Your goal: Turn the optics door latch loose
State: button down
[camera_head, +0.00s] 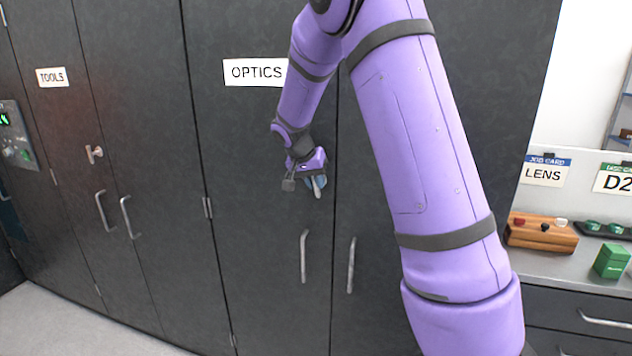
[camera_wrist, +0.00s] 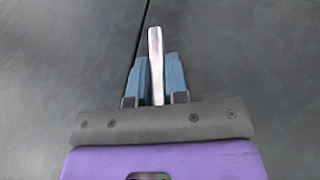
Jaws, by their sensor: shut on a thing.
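The dark optics door (camera_head: 240,140) carries a white "OPTICS" label (camera_head: 256,72) and is shut against the door to its right. My gripper (camera_head: 317,184) is at the latch, high on the door near the seam. In the wrist view my gripper (camera_wrist: 156,85) has its two blue-padded fingers on either side of the silver optics door latch (camera_wrist: 156,60), shut on it. The latch's free end sticks out beyond the fingertips, close to the door seam. The latch's base is hidden by my gripper and wrist.
Vertical bar handles (camera_head: 304,256) sit below on the optics door and its neighbour (camera_head: 351,265). The tools cabinet, with its label (camera_head: 53,77) and a latch (camera_head: 94,153), stands left. A counter with a wooden block (camera_head: 541,233) and a green box (camera_head: 611,262) is at right.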

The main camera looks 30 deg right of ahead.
jog(key=g+h, duration=0.2)
jog(key=shift+w+a+f+n+g, duration=0.1)
jog(key=shift+w+a+n+g, duration=0.1)
jog(key=shift+n+g, duration=0.15)
jog(key=n+g+h, duration=0.1)
jog(key=g+h, duration=0.1)
jog(key=shift+w+f+h, duration=0.1)
jog(key=shift+h, duration=0.3)
jog(key=shift+a+f+n+g+h, duration=0.15)
jog(key=shift+n+g+h, duration=0.35)
jog(key=shift+g+h, duration=0.7)
jog(key=shift+d+f+n+g+h, duration=0.15)
jog(key=shift+n+g+h, duration=0.3)
jog(key=shift+g+h, duration=0.75)
jog(key=shift+a+h, duration=0.1)
jog(key=shift+h, duration=0.2)
jog(key=c, duration=1.1)
grip_release()
jog(key=shift+c, duration=0.2)
jog(key=shift+w+a, duration=0.1)
jog(key=v, duration=1)
jog(key=shift+a, duration=0.25)
